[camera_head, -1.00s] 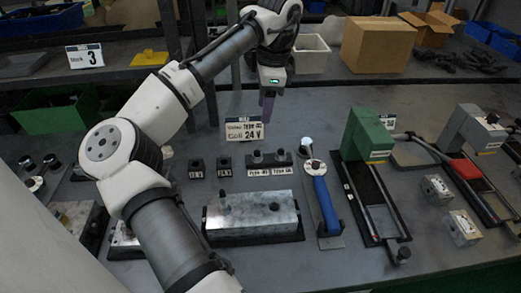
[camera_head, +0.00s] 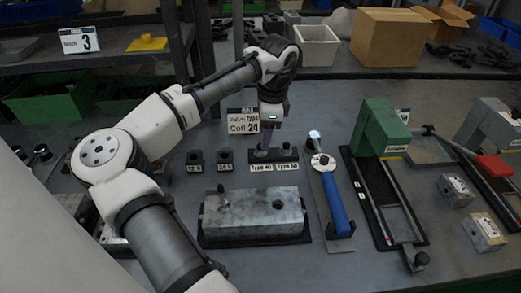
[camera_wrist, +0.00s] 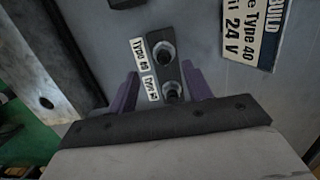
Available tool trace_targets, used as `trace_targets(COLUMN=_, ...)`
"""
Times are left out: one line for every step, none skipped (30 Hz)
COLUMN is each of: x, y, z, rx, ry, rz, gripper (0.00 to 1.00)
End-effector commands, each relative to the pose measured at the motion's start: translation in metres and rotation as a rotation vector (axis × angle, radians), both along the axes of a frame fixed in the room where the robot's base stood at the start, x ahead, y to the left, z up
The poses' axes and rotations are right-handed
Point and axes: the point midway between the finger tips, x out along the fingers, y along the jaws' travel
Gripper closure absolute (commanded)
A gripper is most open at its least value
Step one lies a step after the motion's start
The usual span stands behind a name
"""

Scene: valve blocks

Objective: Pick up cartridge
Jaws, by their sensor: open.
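A black holder (camera_head: 288,157) labelled Type 40 and Type 60 stands on the bench. In the wrist view the holder (camera_wrist: 154,38) carries two dark round cartridges: the Type 60 cartridge (camera_wrist: 165,53) is farther off, and the Type 40 cartridge (camera_wrist: 172,90) is nearer my fingers. My gripper (camera_head: 267,139) points down over the left, Type 40 end of the holder. Its purple fingers are apart, and in the wrist view my gripper (camera_wrist: 162,88) has one on either side of the near cartridge. I cannot tell whether they touch it. My fingers partly hide that end in the head view.
A sign (camera_head: 242,121) reading Type 40 and 24 V stands just behind the holder. A metal block (camera_head: 253,213) lies in front. Two small black holders (camera_head: 225,158) are to the left; a blue-handled tool (camera_head: 334,205) and a green press (camera_head: 380,127) are to the right.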

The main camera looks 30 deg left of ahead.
Motion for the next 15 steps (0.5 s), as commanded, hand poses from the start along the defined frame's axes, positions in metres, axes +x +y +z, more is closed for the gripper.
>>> trace_targets(x=0.0, y=0.002, z=-0.004, rx=0.001, ry=0.002, rz=0.001, gripper=0.5)
trace_targets(x=0.0, y=0.003, z=-0.007, rx=0.001, ry=0.003, rz=0.002, gripper=0.5)
trace_targets(x=0.0, y=0.006, z=-0.013, rx=0.001, ry=0.003, rz=0.002, gripper=0.5)
trace_targets(x=0.0, y=0.007, z=-0.017, rx=0.001, ry=0.003, rz=0.002, gripper=0.5)
trace_targets(x=0.0, y=0.009, z=-0.022, rx=0.001, ry=0.003, rz=0.002, gripper=0.5)
trace_targets(x=0.0, y=0.011, z=-0.027, rx=0.002, ry=0.002, rz=0.003, gripper=0.5)
trace_targets(x=0.0, y=0.01, z=-0.032, rx=0.001, ry=0.003, rz=0.001, gripper=0.5)
trace_targets(x=0.0, y=0.011, z=-0.036, rx=0.001, ry=0.002, rz=0.001, gripper=0.5)
trace_targets(x=0.0, y=0.011, z=-0.041, rx=0.001, ry=0.002, rz=0.001, gripper=0.5)
trace_targets(x=-0.001, y=0.011, z=-0.043, rx=0.001, ry=0.002, rz=0.001, gripper=0.5)
trace_targets(x=-0.001, y=0.011, z=-0.045, rx=0.0, ry=0.001, rz=0.001, gripper=0.5)
trace_targets(x=-0.001, y=0.011, z=-0.047, rx=0.001, ry=0.001, rz=0.001, gripper=0.5)
trace_targets(x=-0.001, y=0.011, z=-0.048, rx=0.0, ry=0.0, rz=0.001, gripper=0.5)
trace_targets(x=-0.001, y=0.011, z=-0.048, rx=0.0, ry=0.0, rz=0.001, gripper=0.5)
trace_targets(x=-0.001, y=0.011, z=-0.049, rx=0.0, ry=0.0, rz=0.001, gripper=0.5)
